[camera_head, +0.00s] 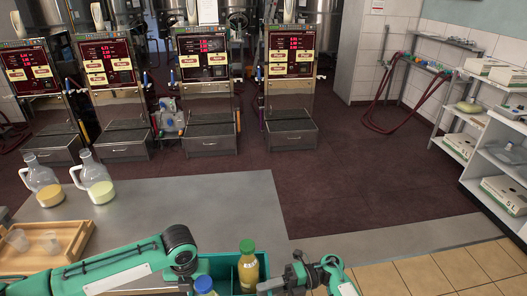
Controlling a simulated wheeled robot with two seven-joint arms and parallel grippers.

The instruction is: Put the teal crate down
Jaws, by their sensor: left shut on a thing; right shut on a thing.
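The teal crate (222,262) is at the bottom middle of the head view, cut off by the lower edge. A bottle of yellow liquid with a green cap (248,268) stands upright in it. A blue-capped bottle (205,286) shows at its near left. My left gripper (193,284) is at the crate's left side, largely hidden under my wrist, and is shut on the crate. My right gripper (268,285) is at the crate's right side, shut on it. The crate's bottom and what lies under it are out of view.
A grey counter (200,205) lies beyond the crate, its middle bare. Two glass jugs (97,182) and a wooden tray (75,250) with clear cups stand on its left. Dispensing machines (290,80) stand behind. White shelves (490,150) are at right, past open floor.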

